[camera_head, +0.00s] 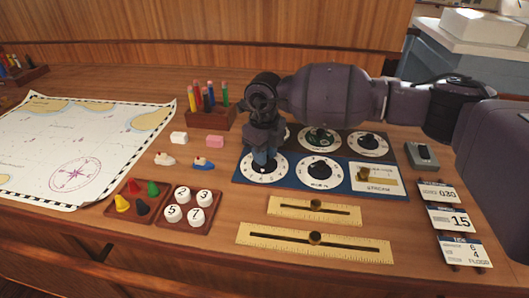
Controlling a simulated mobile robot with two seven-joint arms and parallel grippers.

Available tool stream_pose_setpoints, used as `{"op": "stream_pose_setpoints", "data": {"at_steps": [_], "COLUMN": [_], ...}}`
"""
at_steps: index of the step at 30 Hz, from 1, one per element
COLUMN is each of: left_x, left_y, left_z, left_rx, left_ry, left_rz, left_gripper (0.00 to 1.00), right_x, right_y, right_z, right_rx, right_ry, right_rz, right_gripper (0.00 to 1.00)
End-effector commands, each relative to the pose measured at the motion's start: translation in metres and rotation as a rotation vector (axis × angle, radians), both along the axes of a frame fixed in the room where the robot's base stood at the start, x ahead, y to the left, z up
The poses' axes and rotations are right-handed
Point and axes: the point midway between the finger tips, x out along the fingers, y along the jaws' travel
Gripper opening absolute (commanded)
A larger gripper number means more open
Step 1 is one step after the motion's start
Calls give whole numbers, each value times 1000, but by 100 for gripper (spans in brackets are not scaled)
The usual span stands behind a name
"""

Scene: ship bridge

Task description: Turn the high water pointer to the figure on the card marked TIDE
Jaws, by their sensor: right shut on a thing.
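A board of white-faced dials lies on the desk. My right gripper (265,158) reaches in from the right, points down and is shut on the pointer of the front left dial (251,171). The gripper hides most of that pointer and part of the face. The dial labels, including any for high water, are too small to read. Several cards stand at the right: one shows 030 (438,193), one shows 15 (461,220), and the lowest card (474,250) shows 6, 4 and what looks like FLOOD. The small headings, including TIDE, cannot be read surely. My left gripper is not in view.
The front middle dial (319,173) is close right of the gripper, with a panel with a brass knob (385,186) beyond. Brass slide rulers (350,247) lie in front. Number discs in a tray (213,222), toy boats and a chart (60,140) lie left.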

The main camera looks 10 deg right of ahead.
Motion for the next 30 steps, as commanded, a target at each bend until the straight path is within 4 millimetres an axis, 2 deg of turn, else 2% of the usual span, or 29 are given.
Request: {"op": "stream_pose_setpoints", "data": {"at_steps": [14,15,20,30], "left_x": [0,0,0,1], "left_y": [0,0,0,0], "left_z": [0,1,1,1], "left_rx": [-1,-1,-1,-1], "left_ry": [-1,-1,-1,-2], "left_rz": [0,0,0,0], "left_gripper": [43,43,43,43], "right_x": [0,0,0,0], "right_y": [0,0,0,0], "right_z": [1,1,1,4], "right_rx": [1,1,1,0], "right_ry": [-2,-2,-1,-1], "right_rz": [15,15,15,15], "right_gripper": [1,26,51,51]}}
